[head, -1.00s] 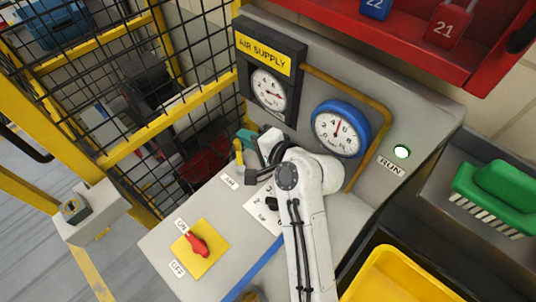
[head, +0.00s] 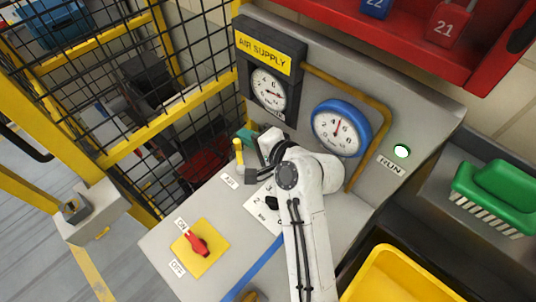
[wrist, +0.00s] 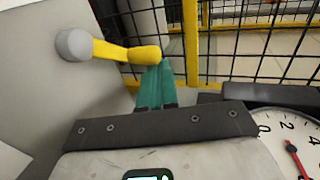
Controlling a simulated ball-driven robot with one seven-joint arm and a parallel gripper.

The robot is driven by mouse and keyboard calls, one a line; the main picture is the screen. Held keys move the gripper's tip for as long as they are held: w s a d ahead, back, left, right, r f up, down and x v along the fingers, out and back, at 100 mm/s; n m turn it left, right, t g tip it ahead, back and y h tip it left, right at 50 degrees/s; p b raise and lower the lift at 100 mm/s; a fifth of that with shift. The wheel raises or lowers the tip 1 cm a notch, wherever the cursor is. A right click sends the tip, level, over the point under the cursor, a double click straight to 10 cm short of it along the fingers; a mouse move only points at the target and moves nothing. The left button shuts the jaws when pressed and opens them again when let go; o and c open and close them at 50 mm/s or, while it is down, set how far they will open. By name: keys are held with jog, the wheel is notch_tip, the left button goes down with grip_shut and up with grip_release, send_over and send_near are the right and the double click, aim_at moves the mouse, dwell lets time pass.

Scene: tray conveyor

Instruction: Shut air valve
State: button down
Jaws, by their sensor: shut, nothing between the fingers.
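The air valve has a yellow lever handle (head: 239,152) at the back left of the grey panel, by the AIR label. In the wrist view the yellow lever (wrist: 112,50) runs from a grey round hub to the right. My gripper's teal fingers (wrist: 152,82) are shut with nothing between them. Their tips are at the lever's free end, touching it or very close; I cannot tell which. In the head view my gripper (head: 244,135) is just behind the lever's upper end, and my arm covers part of the panel.
The AIR SUPPLY gauge (head: 268,90) and a blue-rimmed gauge (head: 340,128) stand close behind my arm. A red ON/OFF switch (head: 198,245) is on the front left of the panel. A yellow mesh fence (head: 160,115) borders the left. A yellow bin (head: 395,275) is front right.

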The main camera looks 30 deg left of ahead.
jog(key=shift+s+d, duration=0.1)
jog(key=shift+s+d+p, duration=0.45)
jog(key=shift+s+p, duration=0.1)
jog(key=shift+p, duration=0.15)
jog(key=b+v, duration=0.1)
jog(key=v, duration=0.9)
jog(key=shift+d+r+b, duration=0.1)
jog(key=shift+d+b, duration=0.25)
jog(key=shift+d, duration=0.05)
